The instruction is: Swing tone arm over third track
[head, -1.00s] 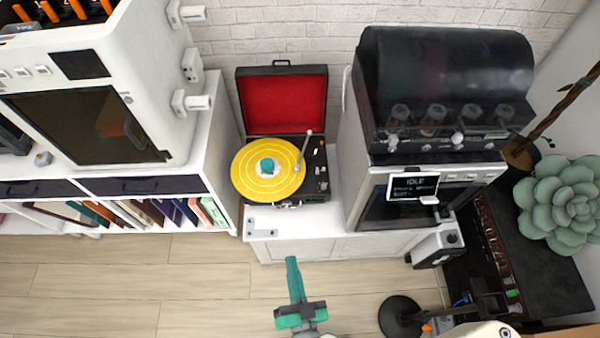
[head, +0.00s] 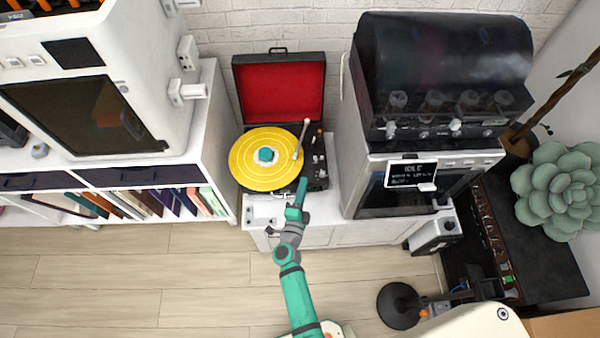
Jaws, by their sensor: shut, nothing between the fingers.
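A black suitcase turntable (head: 318,171) with a raised red-lined lid (head: 280,90) stands on a low white cabinet. A yellow record (head: 245,168) with a teal centre label (head: 265,155) lies on it. The pale tone arm (head: 301,138) runs from its pivot at the back right down to the record's right edge; whether its tip touches the record is too small to tell. My gripper (head: 301,184) is shut and empty, over the turntable's front right edge. It appears apart from the tone arm, just in front of its tip end. It hides part of the front edge.
A white machine with a display and a black hood (head: 445,75) stands close on the right of the turntable. A white shelf unit (head: 219,130) with books and a large white machine (head: 140,60) is on the left. Bare floor (head: 200,280) lies in front.

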